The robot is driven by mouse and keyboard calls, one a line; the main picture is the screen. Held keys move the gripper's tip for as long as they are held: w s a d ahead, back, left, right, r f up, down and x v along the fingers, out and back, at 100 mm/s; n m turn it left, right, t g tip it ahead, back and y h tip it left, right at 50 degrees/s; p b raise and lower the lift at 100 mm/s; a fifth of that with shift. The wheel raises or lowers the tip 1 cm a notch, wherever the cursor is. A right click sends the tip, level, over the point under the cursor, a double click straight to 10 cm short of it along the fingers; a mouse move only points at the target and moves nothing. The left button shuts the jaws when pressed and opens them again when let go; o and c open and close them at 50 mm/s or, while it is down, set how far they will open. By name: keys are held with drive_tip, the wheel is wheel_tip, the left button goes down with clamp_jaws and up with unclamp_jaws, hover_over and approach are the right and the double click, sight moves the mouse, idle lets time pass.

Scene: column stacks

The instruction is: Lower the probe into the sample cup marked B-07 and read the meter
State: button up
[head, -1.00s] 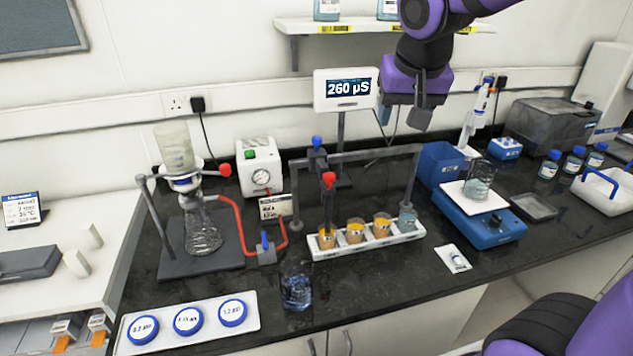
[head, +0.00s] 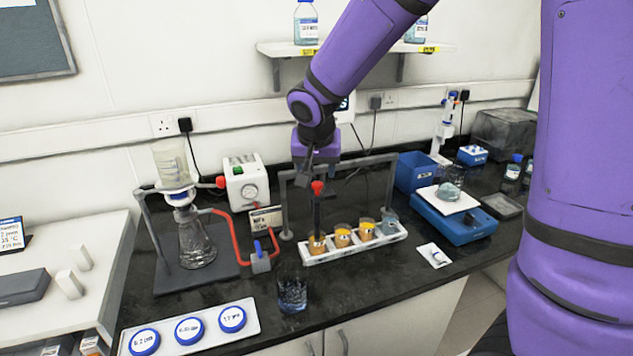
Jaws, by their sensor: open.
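The probe (head: 317,212) is a dark upright rod with a red knob (head: 317,187) on top, on a grey frame (head: 340,163). Its lower end is at the leftmost cup (head: 317,245); I cannot tell whether it is inside. The white rack (head: 357,250) holds that cup, two more amber cups (head: 343,237) (head: 367,231) and a clear bluish one (head: 390,226). Their markings are too small to read, so I cannot tell which is B-07. My gripper (head: 306,182) is open and empty, just above and left of the red knob. My arm hides most of the meter (head: 344,108); its reading is covered.
A flask stand (head: 197,245) with red tubing is at left, beside a white pump (head: 246,182). A glass beaker (head: 292,292) stands in front of the rack. A blue balance (head: 457,222) is at right. Three blue-lidded dishes lie on a tray (head: 210,341) front left.

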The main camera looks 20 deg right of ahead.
sight(317, 183)
drive_tip(key=shift+x, duration=2.55)
drive_tip(key=shift+d, duration=0.1)
drive_tip(key=shift+c, duration=0.3)
